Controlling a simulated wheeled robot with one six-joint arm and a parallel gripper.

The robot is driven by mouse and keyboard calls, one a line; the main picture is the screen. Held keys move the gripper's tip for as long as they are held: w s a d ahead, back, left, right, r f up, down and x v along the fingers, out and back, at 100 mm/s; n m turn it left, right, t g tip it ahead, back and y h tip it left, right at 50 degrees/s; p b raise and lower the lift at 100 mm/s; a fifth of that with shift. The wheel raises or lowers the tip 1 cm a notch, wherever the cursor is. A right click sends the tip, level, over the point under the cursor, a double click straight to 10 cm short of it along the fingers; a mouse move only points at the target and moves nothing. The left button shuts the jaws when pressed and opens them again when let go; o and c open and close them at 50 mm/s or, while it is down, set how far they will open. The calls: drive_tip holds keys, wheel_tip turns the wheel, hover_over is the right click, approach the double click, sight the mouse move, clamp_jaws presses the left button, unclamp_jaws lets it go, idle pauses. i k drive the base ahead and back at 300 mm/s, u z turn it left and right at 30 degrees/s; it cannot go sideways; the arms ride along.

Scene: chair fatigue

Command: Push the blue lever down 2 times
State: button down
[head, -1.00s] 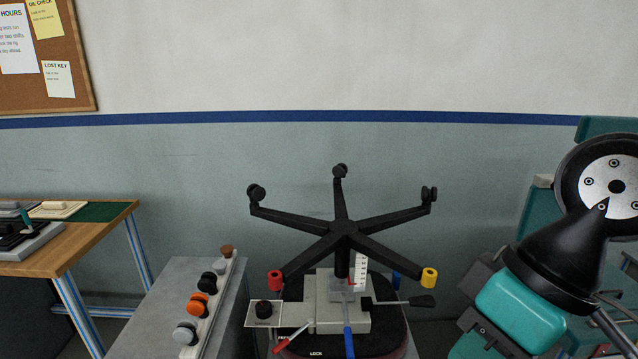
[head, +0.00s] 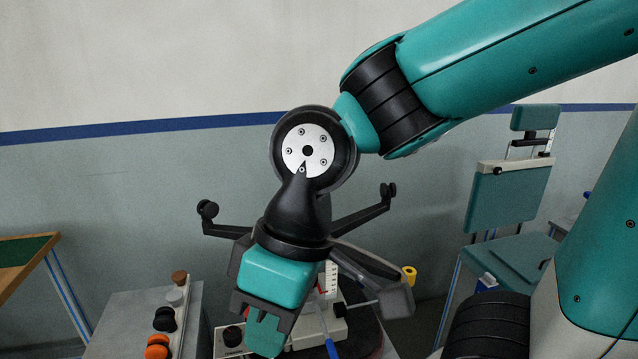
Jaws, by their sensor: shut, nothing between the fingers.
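The blue lever (head: 331,347) shows at the bottom of the head view, sticking out toward me from the pale chair mechanism (head: 330,322). Its front end is at the picture's lower edge. My gripper (head: 264,338) hangs pointing down just left of the blue lever, and its teal fingers are shut and empty. The gap in depth between them is hard to judge, and I see no contact. My gripper and wrist hide much of the mechanism and the middle of the upturned black chair base (head: 362,218). The red lever's handle is not visible.
A grey bench with a row of coloured knobs (head: 158,345) stands at the left. A black dial (head: 232,336) sits left of my gripper. A yellow-capped leg end (head: 409,276) is to the right. A teal chair (head: 510,205) stands at the far right.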

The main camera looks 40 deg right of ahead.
sight(316, 302)
drive_tip(key=z, duration=0.25)
drive_tip(key=i, duration=0.85)
drive_tip(key=z, duration=0.55)
